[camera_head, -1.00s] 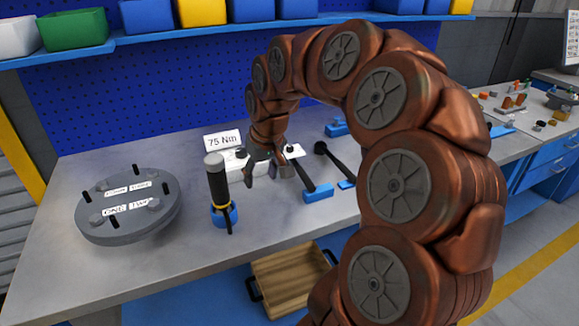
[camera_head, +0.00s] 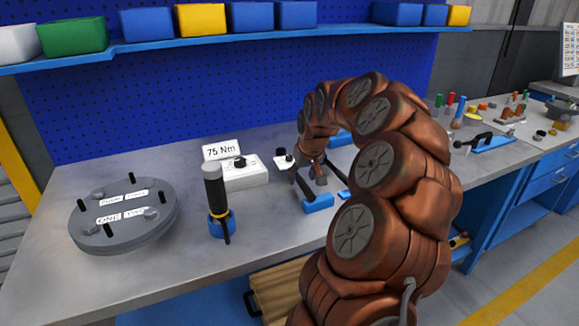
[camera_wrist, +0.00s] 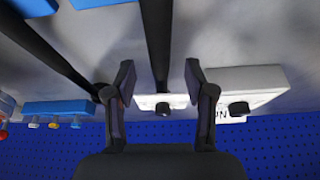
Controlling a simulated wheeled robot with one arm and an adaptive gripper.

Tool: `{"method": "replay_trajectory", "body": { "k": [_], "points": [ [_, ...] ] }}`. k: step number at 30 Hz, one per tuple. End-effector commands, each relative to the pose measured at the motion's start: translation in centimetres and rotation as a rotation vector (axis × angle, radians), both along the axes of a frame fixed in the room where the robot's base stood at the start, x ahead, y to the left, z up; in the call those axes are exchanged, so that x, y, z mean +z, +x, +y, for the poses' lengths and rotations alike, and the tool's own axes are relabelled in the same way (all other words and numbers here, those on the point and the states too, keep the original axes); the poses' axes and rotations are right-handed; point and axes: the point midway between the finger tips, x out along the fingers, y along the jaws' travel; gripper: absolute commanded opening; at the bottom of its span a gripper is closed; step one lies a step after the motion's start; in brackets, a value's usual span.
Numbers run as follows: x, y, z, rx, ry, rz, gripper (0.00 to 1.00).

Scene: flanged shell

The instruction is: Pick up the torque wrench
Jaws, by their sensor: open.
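Two long black tools that look like wrenches lie on blue cradles; I cannot tell which is the torque wrench. The first black tool (camera_head: 303,186) rests on a blue block (camera_head: 318,203) in the head view. In the wrist view the same tool (camera_wrist: 157,40) runs between the fingers of my gripper (camera_wrist: 162,92), apart from both. The second tool (camera_wrist: 48,47) lies left of the fingers, its rounded end near the left finger; my arm mostly hides it in the head view. My gripper (camera_head: 319,179) is open and empty beside the first tool.
A black-handled tool (camera_head: 214,190) stands upright in a blue holder. A white box (camera_head: 243,175) with a black knob stands by a 75 Nm sign (camera_head: 222,149). A grey flanged disc (camera_head: 120,225) sits at left. A wooden crate (camera_head: 280,290) is below the bench.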

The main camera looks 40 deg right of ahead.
Motion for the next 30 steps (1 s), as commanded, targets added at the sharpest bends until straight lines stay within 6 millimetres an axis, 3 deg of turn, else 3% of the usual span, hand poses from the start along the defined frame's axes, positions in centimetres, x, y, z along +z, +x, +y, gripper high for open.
{"method": "replay_trajectory", "body": {
  "k": [6, 14, 30],
  "points": [
    [-2.5, 0.9, -0.4, 0.000, 0.002, 0.002, 0.54],
    [-2.9, 1.1, -0.5, 0.000, 0.001, 0.000, 0.54],
    [-2.9, 1.1, -0.5, 0.000, 0.001, 0.000, 0.00]
  ]
}}
